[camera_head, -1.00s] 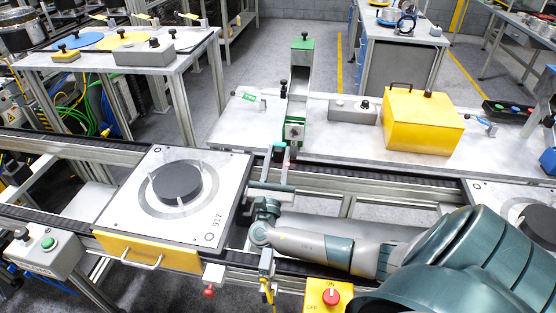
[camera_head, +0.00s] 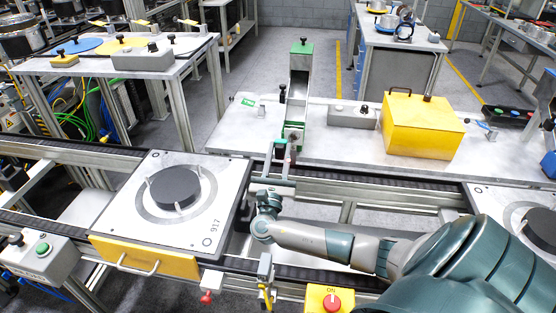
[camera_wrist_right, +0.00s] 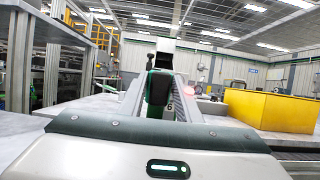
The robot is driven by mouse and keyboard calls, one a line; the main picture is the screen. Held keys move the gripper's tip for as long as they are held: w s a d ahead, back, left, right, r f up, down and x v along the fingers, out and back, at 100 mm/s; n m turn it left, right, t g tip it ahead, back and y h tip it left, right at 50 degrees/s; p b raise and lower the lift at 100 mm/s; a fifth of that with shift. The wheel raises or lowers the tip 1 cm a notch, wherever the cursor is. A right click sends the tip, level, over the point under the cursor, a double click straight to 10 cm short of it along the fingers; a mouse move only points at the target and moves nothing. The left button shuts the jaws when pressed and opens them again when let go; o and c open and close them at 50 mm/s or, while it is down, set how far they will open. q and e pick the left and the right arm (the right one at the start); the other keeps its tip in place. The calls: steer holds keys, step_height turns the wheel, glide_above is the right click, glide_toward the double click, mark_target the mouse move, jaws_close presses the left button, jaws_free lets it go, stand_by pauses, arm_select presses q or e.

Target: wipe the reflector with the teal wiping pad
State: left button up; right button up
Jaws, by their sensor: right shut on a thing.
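My right gripper (camera_head: 281,152) reaches over the back conveyor rail, at the front edge of the back table, close before the green-and-grey upright stand (camera_head: 293,133). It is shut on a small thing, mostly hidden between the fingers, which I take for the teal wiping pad. I cannot clearly make out the reflector, nor tell whether the pad touches anything. My left gripper is not in view.
A pallet (camera_head: 120,214) with a dark disc (camera_head: 175,187) lies on the conveyor, left of my gripper. A yellow box (camera_head: 421,124) and a grey control box (camera_head: 351,116) stand on the back table.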

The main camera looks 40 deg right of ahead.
steer(key=shift+w+d+b, duration=0.35)
steer(key=shift+w+d, duration=0.4)
steer(key=shift+d, duration=0.15)
steer(key=shift+w+d+b, duration=0.4)
steer(key=shift+w+d, duration=0.1)
steer(key=shift+d, duration=0.2)
stand_by(0.6)
steer(key=shift+s+d+p, duration=0.35)
steer(key=shift+s+d, duration=0.05)
steer(key=shift+s, duration=0.2)
steer(key=shift+s+d+p, duration=0.3)
steer(key=shift+s+d, duration=0.05)
steer(key=shift+s, duration=0.2)
steer(key=shift+s+d, duration=0.15)
steer(key=shift+s+d, duration=0.1)
steer(key=shift+s+d+p, duration=0.45)
steer(key=shift+s+d, duration=0.55)
steer(key=shift+s, duration=0.1)
steer(key=shift+w, duration=0.1)
